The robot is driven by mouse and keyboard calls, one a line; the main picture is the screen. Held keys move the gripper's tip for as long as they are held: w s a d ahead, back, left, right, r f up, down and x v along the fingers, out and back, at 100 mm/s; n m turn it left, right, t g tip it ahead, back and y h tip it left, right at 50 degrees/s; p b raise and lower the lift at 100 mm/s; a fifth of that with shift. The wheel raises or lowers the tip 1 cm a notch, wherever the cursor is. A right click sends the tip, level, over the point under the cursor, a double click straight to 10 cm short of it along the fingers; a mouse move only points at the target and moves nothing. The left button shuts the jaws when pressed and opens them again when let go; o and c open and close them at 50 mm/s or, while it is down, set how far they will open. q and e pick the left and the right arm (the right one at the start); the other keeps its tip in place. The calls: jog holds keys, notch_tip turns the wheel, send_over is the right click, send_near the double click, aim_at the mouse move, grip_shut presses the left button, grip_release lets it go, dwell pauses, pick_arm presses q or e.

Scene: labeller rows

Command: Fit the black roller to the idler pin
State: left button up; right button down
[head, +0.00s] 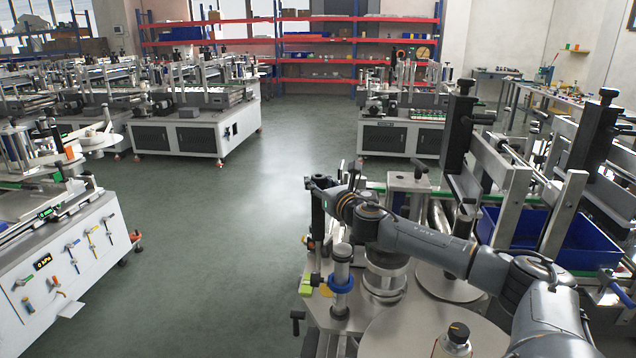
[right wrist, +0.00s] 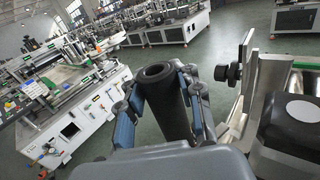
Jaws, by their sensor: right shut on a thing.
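The black roller (right wrist: 172,112) is a dark hollow cylinder with an open bore at its end. In the right wrist view it stands between the blue-padded fingers of my right gripper (right wrist: 165,88), which is shut on it. In the head view my right gripper (head: 326,188) holds the roller (head: 317,216) roughly upright at the left edge of the near labeller. A post with a blue collar (head: 341,283) rises from that labeller below the gripper. I cannot tell which post is the idler pin. My left gripper is not in view.
Another labeller (head: 70,255) stands at the left. The grey floor (head: 215,240) between them is clear. Red shelves (head: 300,60) line the back.

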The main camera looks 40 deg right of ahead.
aim_at(318, 208)
jog(key=shift+f+b, duration=1)
jog(key=shift+f, duration=0.45)
